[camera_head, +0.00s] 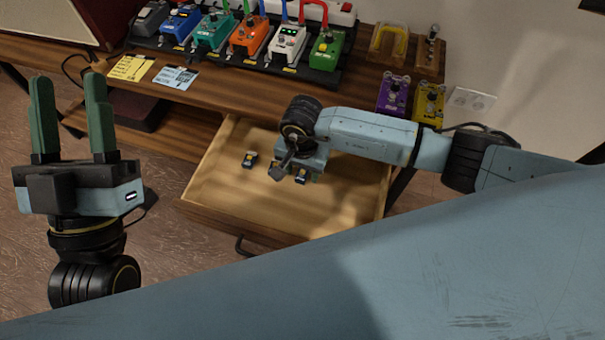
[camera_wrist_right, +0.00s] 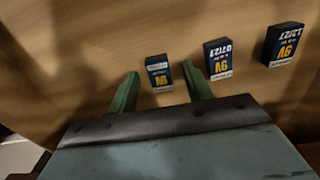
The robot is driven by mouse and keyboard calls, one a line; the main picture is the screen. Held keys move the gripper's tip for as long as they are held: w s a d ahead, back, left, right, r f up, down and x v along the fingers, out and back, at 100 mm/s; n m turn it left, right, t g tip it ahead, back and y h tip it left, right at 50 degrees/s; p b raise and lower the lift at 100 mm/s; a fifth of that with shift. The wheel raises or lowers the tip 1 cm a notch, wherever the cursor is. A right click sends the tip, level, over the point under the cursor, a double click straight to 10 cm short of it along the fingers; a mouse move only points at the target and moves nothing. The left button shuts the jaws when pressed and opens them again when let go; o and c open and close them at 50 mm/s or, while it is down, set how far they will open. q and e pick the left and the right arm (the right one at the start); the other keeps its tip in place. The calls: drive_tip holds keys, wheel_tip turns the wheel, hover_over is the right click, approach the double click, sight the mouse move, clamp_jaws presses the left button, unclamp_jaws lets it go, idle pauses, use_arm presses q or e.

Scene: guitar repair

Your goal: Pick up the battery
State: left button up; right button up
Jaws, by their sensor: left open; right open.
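Several small dark 9V batteries sit in the open wooden drawer. One battery (camera_head: 249,159) is clear at the left of my right gripper in the head view. In the right wrist view, one battery (camera_wrist_right: 159,73) is between the green fingertips of my open right gripper (camera_wrist_right: 160,72), apparently ungripped. A middle battery (camera_wrist_right: 219,59) and a far right battery (camera_wrist_right: 284,44) are beyond the right finger. In the head view my right gripper (camera_head: 305,178) points down into the drawer and partly hides the batteries. My left gripper (camera_head: 68,80) is open, empty, fingers up, left of the drawer.
The drawer (camera_head: 215,185) is pulled out below the wooden desk (camera_head: 190,110). Coloured pedals (camera_head: 247,36) stand on the desk, with a purple pedal (camera_head: 393,92) and a yellow pedal (camera_head: 428,101) at its right end. The drawer's left and front areas are bare.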

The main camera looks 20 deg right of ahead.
drive_tip(key=c, duration=1.1)
drive_tip(key=shift+o, duration=0.2)
drive_tip(key=shift+r, duration=0.15)
